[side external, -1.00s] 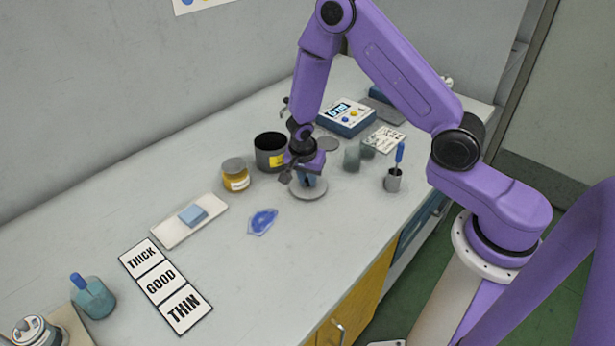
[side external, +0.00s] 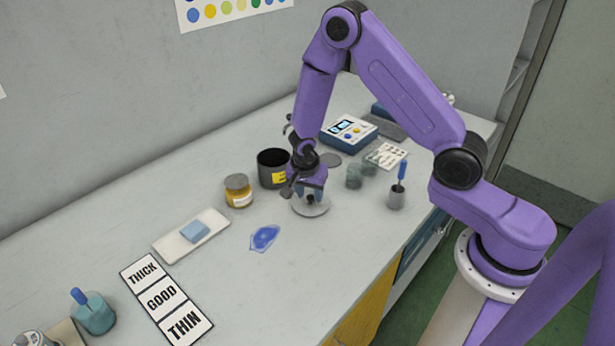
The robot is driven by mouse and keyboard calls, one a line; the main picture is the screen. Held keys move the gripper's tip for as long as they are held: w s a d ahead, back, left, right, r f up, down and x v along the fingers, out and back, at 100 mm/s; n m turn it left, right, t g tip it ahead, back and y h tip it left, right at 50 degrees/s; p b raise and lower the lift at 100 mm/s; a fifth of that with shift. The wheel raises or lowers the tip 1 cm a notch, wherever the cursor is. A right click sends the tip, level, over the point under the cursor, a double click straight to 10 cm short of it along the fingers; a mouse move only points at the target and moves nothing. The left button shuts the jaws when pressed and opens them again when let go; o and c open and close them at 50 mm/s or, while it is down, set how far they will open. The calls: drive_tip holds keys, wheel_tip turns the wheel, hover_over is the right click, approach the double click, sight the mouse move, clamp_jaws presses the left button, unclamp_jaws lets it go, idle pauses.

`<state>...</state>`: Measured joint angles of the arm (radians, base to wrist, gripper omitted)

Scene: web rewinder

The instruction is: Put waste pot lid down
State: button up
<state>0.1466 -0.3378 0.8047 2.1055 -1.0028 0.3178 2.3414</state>
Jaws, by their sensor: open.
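The waste pot lid (side external: 320,209), a flat grey disc with a small dark knob, lies on the bench. My gripper (side external: 310,194) points down right over the lid, its fingers open around or close beside the knob. Whether they touch the knob is too small to tell. My gripper hides the far part of the lid. The waste pot (side external: 268,168), a black open-topped pot with a yellow label, stands just left of my gripper and behind the lid.
An amber jar (side external: 238,193) stands left of the pot. A blue-and-white instrument (side external: 348,131) stands behind. The bench in front of the lid is clear.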

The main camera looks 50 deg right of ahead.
sight(306, 211)
drive_tip(key=s+a+r+n, duration=0.3)
drive_tip(key=r+n, duration=0.1)
drive_tip(key=r, duration=0.4)
drive_tip(key=s+a+r+n, duration=0.3)
drive_tip(key=r, duration=0.4)
drive_tip(key=s+r+n+y, duration=0.1)
drive_tip(key=s+r+n, duration=0.2)
drive_tip(key=s+n, duration=0.6)
drive_tip(key=s+r+n+g+y, duration=0.1)
drive_tip(key=s+r+n+y, duration=0.1)
drive_tip(key=s+n, duration=0.8)
drive_tip(key=s+r, duration=0.1)
drive_tip(key=s, duration=0.4)
drive_tip(key=shift+r, duration=0.25)
